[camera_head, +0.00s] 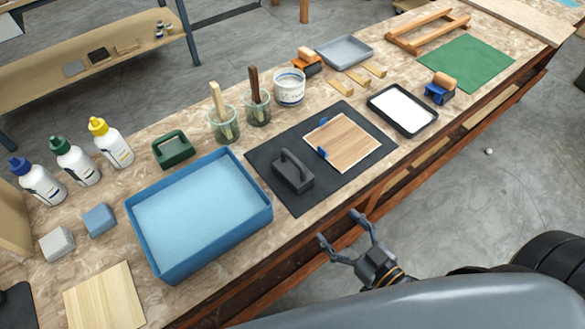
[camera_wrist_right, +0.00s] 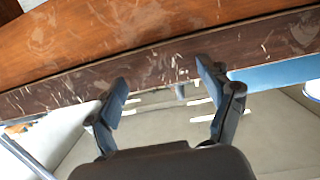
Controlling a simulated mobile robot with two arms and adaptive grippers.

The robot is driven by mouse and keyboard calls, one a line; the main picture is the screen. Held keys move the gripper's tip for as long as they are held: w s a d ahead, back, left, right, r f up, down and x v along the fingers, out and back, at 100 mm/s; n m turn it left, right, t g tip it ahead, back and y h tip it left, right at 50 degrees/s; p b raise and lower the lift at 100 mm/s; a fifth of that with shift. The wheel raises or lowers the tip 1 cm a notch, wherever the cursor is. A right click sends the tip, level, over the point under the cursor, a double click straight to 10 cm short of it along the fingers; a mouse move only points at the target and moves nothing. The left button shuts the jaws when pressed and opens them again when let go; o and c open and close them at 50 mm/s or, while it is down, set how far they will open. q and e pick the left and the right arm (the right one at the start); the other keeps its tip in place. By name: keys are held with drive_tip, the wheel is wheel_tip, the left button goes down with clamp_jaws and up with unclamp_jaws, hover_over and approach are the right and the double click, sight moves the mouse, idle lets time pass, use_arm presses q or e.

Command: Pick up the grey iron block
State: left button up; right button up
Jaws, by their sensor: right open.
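The grey iron block (camera_head: 293,173) is dark grey with a bar handle on top. It stands on the left part of a black mat (camera_head: 262,158) on the workbench in the head view. My right gripper (camera_head: 340,228) is open and empty in front of the bench's front edge, to the right of and nearer than the block. In the right wrist view the open fingers (camera_wrist_right: 165,80) face the wooden front edge of the bench, with nothing between them. The block does not show in the wrist view. My left gripper is not in view.
A blue tray (camera_head: 262,208) stands left of the block. A wooden board (camera_head: 343,143) with blue tape lies right of it on the mat. A green block with a handle (camera_head: 173,149), brush jars (camera_head: 224,125) and a white-filled tray (camera_head: 403,108) stand around. The bench edge (camera_wrist_right: 160,65) is close.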

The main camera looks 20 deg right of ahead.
drive_tip(key=t+y, duration=0.1)
approach(305, 181)
drive_tip(key=p+x, duration=0.1)
drive_tip(key=x, duration=0.5)
drive_tip(key=shift+w+a, duration=0.15)
drive_tip(key=shift+p+x, duration=0.55)
drive_tip(key=shift+x, duration=2.55)
drive_tip(key=shift+f, duration=0.15)
clamp_jaws()
drive_tip(key=shift+r, duration=0.2)
